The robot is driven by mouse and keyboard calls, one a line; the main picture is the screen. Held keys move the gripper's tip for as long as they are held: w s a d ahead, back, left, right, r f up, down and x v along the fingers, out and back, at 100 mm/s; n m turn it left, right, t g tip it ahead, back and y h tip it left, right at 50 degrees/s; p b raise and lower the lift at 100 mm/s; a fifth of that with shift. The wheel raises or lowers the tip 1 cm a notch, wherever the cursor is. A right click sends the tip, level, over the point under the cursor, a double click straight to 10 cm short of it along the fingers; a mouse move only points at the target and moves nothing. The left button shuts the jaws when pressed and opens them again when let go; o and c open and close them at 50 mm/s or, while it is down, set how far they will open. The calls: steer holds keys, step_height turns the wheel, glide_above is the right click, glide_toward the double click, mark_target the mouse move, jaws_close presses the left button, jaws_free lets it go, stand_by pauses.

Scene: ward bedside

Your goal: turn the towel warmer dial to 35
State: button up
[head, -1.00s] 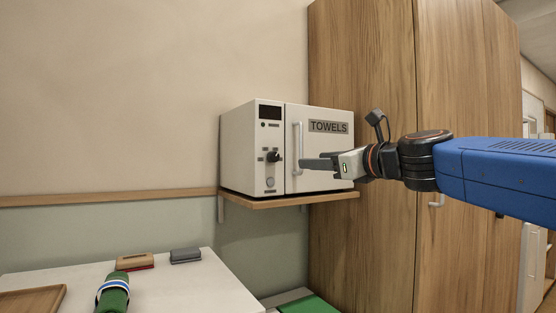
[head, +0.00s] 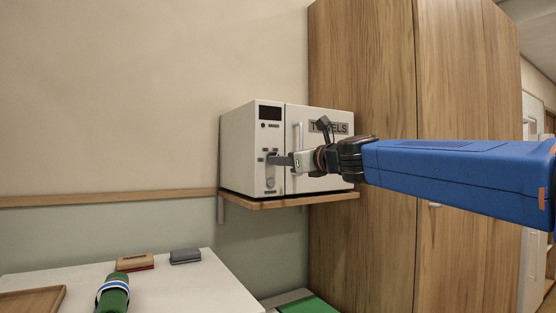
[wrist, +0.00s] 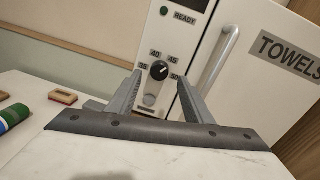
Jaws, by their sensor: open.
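The towel warmer (head: 320,150) is a white box marked TOWELS on a wall shelf, with a dark display on its front. Its black dial (wrist: 159,71) shows in the wrist view, ringed by the marks 35, 40, 45 and 50. The dial's pointer appears to face the upper right, towards 45, but it is small.
The wooden shelf (head: 290,202) lies below. A white table (head: 190,280) at the lower left holds a green roll (head: 113,293), small blocks and a wooden tray (head: 30,300). A wooden cupboard (head: 385,240) stands to the right.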

steer(key=x, duration=0.4)
steer(key=shift+a, duration=0.1)
steer(key=c, duration=1.1)
